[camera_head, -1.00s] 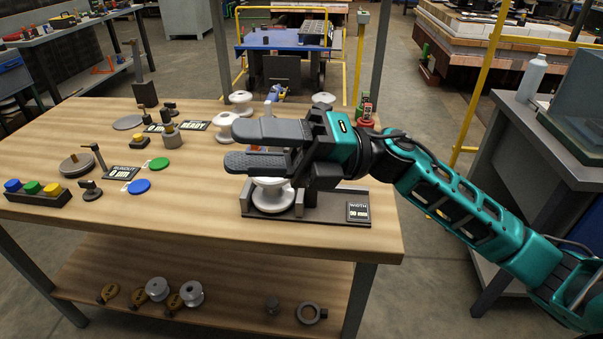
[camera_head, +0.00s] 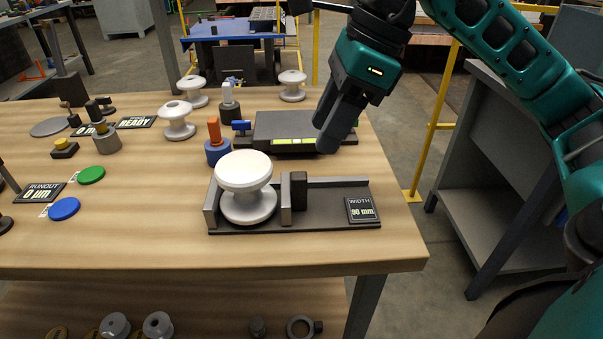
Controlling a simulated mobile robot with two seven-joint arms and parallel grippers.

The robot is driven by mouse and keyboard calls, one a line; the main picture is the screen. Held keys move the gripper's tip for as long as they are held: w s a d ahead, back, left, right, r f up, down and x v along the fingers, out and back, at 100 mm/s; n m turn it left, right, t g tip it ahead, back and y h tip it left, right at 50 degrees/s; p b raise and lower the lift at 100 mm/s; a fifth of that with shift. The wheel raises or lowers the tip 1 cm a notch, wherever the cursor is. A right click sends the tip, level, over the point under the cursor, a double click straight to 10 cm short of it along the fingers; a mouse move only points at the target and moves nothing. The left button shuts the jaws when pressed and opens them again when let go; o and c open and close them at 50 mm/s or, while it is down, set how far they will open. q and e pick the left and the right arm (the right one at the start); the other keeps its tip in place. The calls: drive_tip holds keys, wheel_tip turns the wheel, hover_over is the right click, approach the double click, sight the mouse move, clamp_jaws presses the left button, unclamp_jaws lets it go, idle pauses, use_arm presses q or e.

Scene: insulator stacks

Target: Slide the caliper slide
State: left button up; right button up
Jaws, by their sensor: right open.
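The caliper (camera_head: 325,219) is a dark tray on the wooden table with a grey fixed jaw at its left end. Its slide (camera_head: 293,196), a grey plate with a dark block handle, stands just right of a white insulator (camera_head: 246,188) lying between the jaws. A small display (camera_head: 362,209) on the tray reads WIDTH 90 mm. My right gripper (camera_head: 328,135) is open and empty, pointing down above and behind the tray's right half, apart from the slide. My left gripper is not in view.
Behind the caliper sit a dark flat device (camera_head: 295,128) with a lit strip and a blue-and-orange post (camera_head: 216,145). Several white insulators (camera_head: 177,120) stand farther back. Buttons and a runout display (camera_head: 40,192) are at left. The table's right front corner is bare.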

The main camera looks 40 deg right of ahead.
sight(301, 175)
drive_tip(key=b+x, duration=0.2)
drive_tip(key=x, duration=0.7)
drive_tip(key=shift+r, duration=0.1)
clamp_jaws()
idle(0.4)
